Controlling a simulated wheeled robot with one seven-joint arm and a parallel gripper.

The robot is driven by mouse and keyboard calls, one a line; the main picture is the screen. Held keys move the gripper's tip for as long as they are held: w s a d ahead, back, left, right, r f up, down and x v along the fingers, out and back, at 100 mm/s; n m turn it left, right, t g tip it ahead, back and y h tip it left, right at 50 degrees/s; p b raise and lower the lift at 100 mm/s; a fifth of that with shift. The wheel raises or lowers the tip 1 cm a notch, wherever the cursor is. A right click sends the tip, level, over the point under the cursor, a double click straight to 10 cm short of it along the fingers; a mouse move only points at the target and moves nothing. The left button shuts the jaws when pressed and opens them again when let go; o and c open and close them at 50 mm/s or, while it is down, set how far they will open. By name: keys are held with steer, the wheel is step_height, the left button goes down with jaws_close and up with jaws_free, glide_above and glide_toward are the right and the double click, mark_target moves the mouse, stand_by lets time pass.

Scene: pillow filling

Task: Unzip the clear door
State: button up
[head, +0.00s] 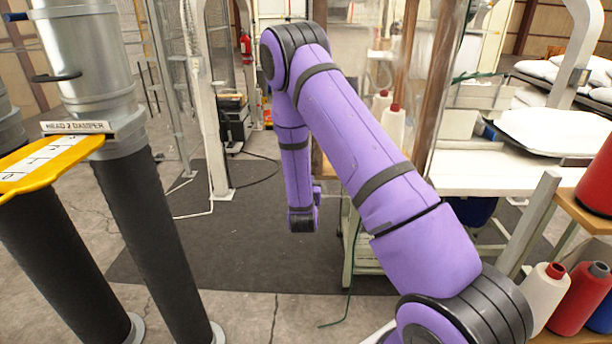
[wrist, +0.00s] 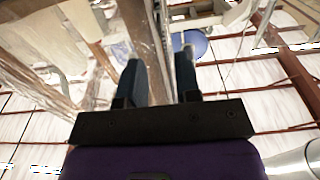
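A clear plastic sheet (head: 437,75), which looks like the clear door, hangs beside wooden posts to the right of my raised arm in the head view. Glossy see-through plastic (wrist: 150,35) also shows left of and beyond my fingers in the wrist view. I cannot pick out a zipper or its pull in either view. My gripper (wrist: 160,68) has its two dark fingers apart, with nothing visible held between them. The fingertips are near the plastic in the picture; I cannot tell whether they touch it. In the head view the fingers are hidden behind my wrist.
A white work table (head: 490,178) stands at the right, with a pale pillow-like item (head: 552,132) on it. Thread cones (head: 545,295) stand at the lower right. Thick dark hoses (head: 150,240) and a yellow plate (head: 45,160) are at the left. The dark floor mat (head: 245,240) is mostly clear.

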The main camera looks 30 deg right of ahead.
steer(key=shift+v, duration=1.45)
steer(key=s+a+r+n+g+y, duration=0.1)
steer(key=s+a+r+y, duration=0.15)
steer(key=r, duration=0.55)
steer(key=s+a+r+n+g+y, duration=0.1)
steer(key=s+a+r+g+y, duration=0.2)
steer(key=r, duration=0.5)
steer(key=s+a+r+n+y, duration=0.1)
steer(key=a+r+y, duration=0.25)
steer(key=r, duration=0.45)
steer(key=s+a+r+n+g, duration=0.1)
steer(key=s+r+g, duration=0.1)
steer(key=s, duration=0.7)
steer(key=s+a+r+n+g, duration=0.1)
steer(key=s+r, duration=0.3)
steer(key=s, duration=0.6)
steer(key=s+a+r+n+g+y, duration=0.1)
steer(key=s+r+g, duration=0.1)
steer(key=s, duration=0.8)
steer(key=shift+s+r+n+g, duration=0.25)
steer(key=shift+r+n+g, duration=0.15)
steer(key=shift+a, duration=0.15)
steer(key=shift+c, duration=0.5)
